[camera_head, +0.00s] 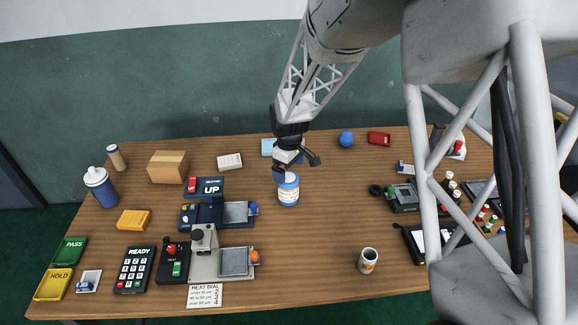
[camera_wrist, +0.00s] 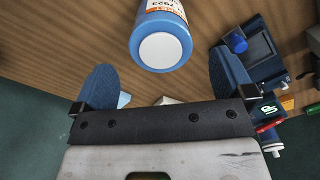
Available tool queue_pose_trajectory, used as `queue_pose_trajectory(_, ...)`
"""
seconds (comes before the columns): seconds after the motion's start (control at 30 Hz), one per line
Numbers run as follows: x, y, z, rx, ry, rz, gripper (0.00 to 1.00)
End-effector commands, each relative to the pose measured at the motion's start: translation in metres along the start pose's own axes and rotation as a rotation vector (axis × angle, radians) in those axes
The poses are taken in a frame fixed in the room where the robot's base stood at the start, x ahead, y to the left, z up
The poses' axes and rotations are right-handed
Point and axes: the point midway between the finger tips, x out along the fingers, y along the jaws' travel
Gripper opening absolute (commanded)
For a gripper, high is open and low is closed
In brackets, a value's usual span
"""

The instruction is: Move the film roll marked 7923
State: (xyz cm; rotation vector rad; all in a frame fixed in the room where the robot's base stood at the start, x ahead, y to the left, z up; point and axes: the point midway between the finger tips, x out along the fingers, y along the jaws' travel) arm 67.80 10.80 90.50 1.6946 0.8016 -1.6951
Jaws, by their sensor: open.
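The film roll (camera_head: 288,190) is a blue cylinder with a white and orange label, upright on the wooden table near its middle. In the wrist view the roll (camera_wrist: 161,38) shows its pale round end, and its label, upside down and partly cut off, appears to read 7923. My gripper (camera_head: 295,165) is just above the roll's top in the head view. In the wrist view my gripper (camera_wrist: 162,66) is open, one blue finger to each side of the roll's end, with gaps between. I cannot tell whether the fingers overlap its top.
A device marked UP (camera_head: 211,187) and a heat-dial press (camera_head: 204,255) stand left of the roll. A white cup (camera_head: 368,260) is to the front right.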

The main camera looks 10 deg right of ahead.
Motion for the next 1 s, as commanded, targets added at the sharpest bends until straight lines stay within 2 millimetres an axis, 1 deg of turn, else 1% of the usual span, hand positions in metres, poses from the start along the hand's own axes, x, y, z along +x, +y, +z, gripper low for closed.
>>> queue_pose_trajectory(0.5,0.054,0.0,0.0,0.0,-0.001,-0.001,1.0)
queue_pose_trajectory(0.6,0.062,0.0,0.0,0.0,0.0,0.0,1.0)
queue_pose_trajectory(0.8,0.07,0.0,0.0,0.0,0.0,0.0,1.0)
queue_pose_trajectory(1.0,0.071,0.0,0.0,0.0,0.0,0.0,1.0)
